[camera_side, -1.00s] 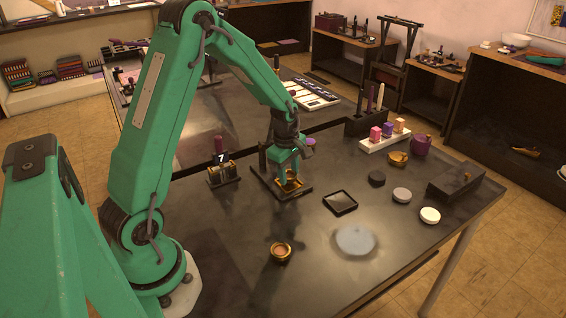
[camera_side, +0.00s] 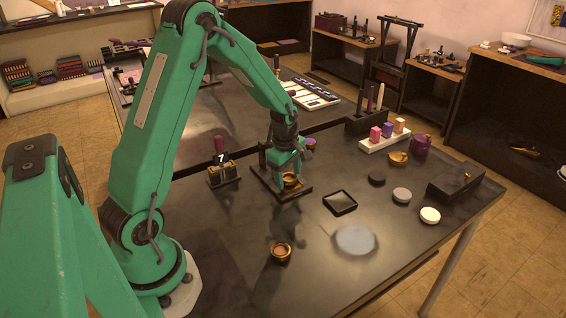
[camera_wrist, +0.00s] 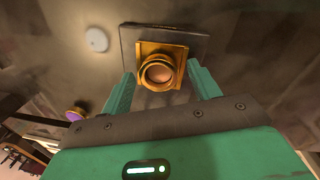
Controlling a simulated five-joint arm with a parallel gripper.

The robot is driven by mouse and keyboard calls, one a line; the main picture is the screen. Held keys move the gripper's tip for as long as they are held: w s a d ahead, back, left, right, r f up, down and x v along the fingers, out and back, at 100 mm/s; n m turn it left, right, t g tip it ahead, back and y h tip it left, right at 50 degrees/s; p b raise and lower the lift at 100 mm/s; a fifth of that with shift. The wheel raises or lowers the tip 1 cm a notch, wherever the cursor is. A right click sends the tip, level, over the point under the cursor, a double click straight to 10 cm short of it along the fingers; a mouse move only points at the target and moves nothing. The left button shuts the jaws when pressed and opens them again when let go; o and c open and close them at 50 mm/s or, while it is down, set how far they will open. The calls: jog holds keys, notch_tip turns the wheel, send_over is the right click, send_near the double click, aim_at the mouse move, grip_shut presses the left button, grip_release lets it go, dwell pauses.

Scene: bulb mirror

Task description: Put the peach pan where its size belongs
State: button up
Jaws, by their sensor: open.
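A small gold-rimmed pan with a peach-coloured fill (camera_wrist: 159,73) sits in a square gold seat (camera_wrist: 180,52) on a dark square plate (camera_wrist: 200,38) in the wrist view. In the side view the gold pan (camera_side: 291,180) shows on the dark plate (camera_side: 300,194), under my gripper. My gripper (camera_side: 290,170) is open. In the wrist view its two fingers (camera_wrist: 161,74) stand to either side of the pan, with gaps. A second gold-rimmed round piece with a pinkish-brown top (camera_side: 281,250) stands on the table's front part.
A dark square tray (camera_side: 340,202) and a pale round disc (camera_side: 355,240) lie to the right. A stand marked 7 (camera_side: 223,172) is left of the plate.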

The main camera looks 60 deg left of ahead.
aim_at(286, 180)
notch_tip(286, 180, up, 12)
jog(key=s, duration=0.1)
jog(key=shift+d, duration=0.2)
dwell(0.4)
jog(key=shift+s, duration=0.1)
dwell(0.4)
jog(key=s+d+r+m+t, duration=0.2)
jog(key=s+d+r+m, duration=0.3)
jog(key=s+d+m, duration=0.2)
jog(key=s+d+r+m+t, duration=0.2)
jog(key=s+d+r+m, duration=0.3)
jog(key=s+m, duration=0.6)
jog(key=d+m, duration=0.2)
jog(key=m, duration=0.1)
